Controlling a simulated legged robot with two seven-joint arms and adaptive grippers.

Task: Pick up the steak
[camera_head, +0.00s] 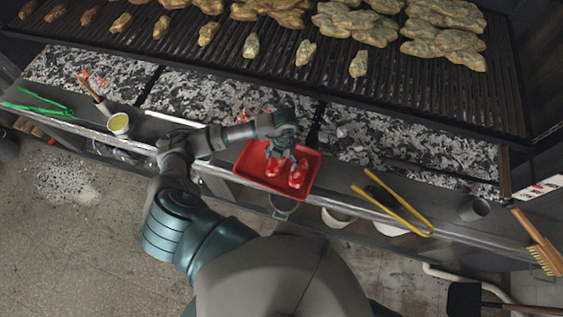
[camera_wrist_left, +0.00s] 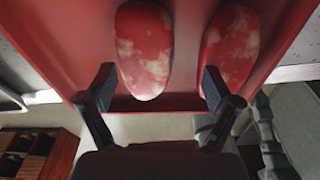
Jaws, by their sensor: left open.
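Two raw red-and-white steaks lie in a red tray (camera_head: 250,172) on the front ledge of the grill. The left steak (camera_head: 273,168) and the right steak (camera_head: 298,174) are partly hidden by my left gripper (camera_head: 281,152), which is above them in the head view. In the left wrist view the left steak (camera_wrist_left: 143,50) lies between the two open fingers of my left gripper (camera_wrist_left: 158,85), and the right steak (camera_wrist_left: 230,45) is beyond the right finger. Nothing is held. Whether the fingers touch either steak cannot be told. My right gripper does not show.
The grill grate (camera_head: 390,95) carries several pieces of meat behind the charcoal bed (camera_head: 210,98). Yellow tongs (camera_head: 395,205) lie right of the tray. A cup (camera_head: 118,124) with a brush stands at left. A brush (camera_head: 540,245) hangs at far right.

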